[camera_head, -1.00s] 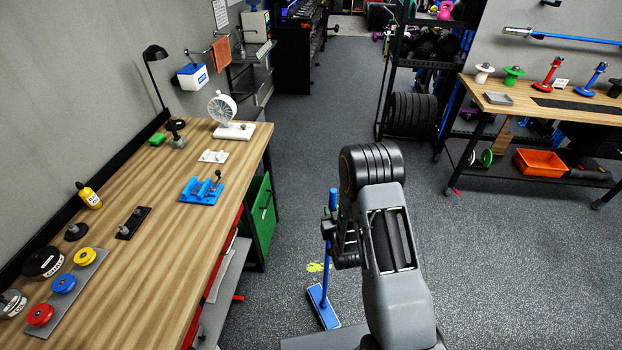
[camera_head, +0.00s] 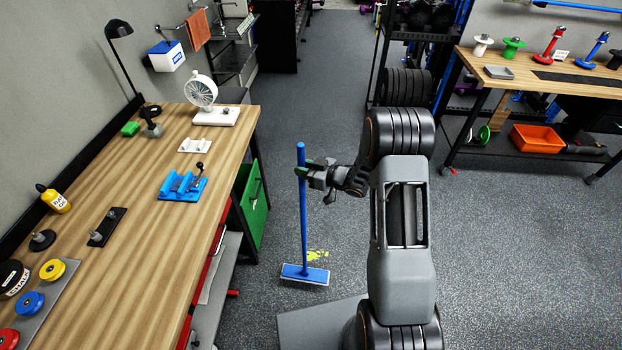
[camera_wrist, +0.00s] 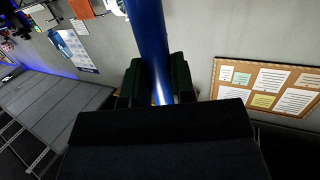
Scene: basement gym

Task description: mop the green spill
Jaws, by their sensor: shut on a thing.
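A blue mop stands nearly upright on the floor, its blue handle (camera_head: 302,205) rising from a flat blue head (camera_head: 305,274) with a pale lower edge. My gripper (camera_head: 303,171) is shut on the handle near its top. In the wrist view the handle (camera_wrist: 148,45) runs between the two dark fingers (camera_wrist: 160,82). The spill (camera_head: 318,255) is a small yellow-green patch on the grey floor, just behind and to the right of the mop head. The head and handle may cover part of it.
A weight rack (camera_head: 402,88) and another bench (camera_head: 560,80) with an orange tray (camera_head: 537,138) stand to the right. The middle floor is clear.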

